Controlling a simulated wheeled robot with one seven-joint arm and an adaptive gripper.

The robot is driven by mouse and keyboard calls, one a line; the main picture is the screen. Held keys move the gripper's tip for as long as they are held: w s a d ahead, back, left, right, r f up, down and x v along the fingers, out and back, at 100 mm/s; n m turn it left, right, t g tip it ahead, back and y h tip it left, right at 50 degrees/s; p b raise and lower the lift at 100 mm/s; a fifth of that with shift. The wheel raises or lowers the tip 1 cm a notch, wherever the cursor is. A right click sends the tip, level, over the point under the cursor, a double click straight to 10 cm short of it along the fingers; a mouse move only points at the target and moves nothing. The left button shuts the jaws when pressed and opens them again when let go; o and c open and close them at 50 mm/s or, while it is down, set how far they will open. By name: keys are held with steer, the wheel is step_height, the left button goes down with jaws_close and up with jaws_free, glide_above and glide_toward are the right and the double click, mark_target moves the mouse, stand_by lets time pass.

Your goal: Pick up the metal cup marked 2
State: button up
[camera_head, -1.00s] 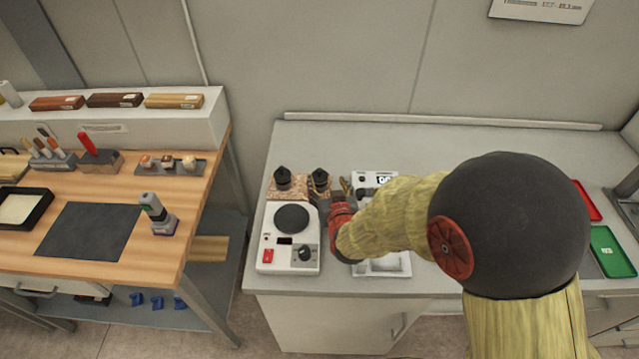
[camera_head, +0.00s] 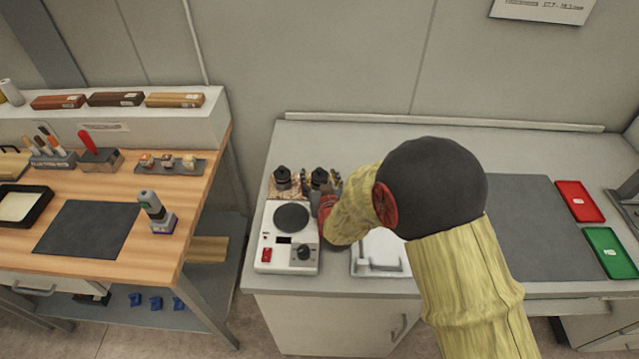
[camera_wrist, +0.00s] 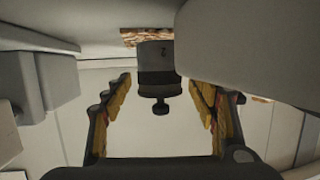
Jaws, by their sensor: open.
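In the wrist view a grey metal cup (camera_wrist: 156,57) with a dark band and a dark knob appears upside down. A small dark mark shows near its right edge, too small to read. My gripper (camera_wrist: 163,88) is open, its yellow-padded fingers on either side of the cup's knob end in the picture; I cannot tell whether they touch it. In the head view two dark-topped cups stand side by side behind the hotplate, a left one (camera_head: 283,176) and a right one (camera_head: 319,177). My gripper (camera_head: 326,188) is at the right one, partly hidden by my arm.
A white hotplate (camera_head: 290,238) with a round dark plate stands just in front of the cups. A white device (camera_head: 380,262) is to its right, partly behind my arm. Red (camera_head: 580,201) and green (camera_head: 610,252) trays lie at the right. A wooden bench (camera_head: 190,205) stands left.

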steer(key=c, duration=0.3)
steer(key=c, duration=1.1)
steer(key=shift+r, duration=0.1)
steer(key=shift+c, duration=0.3)
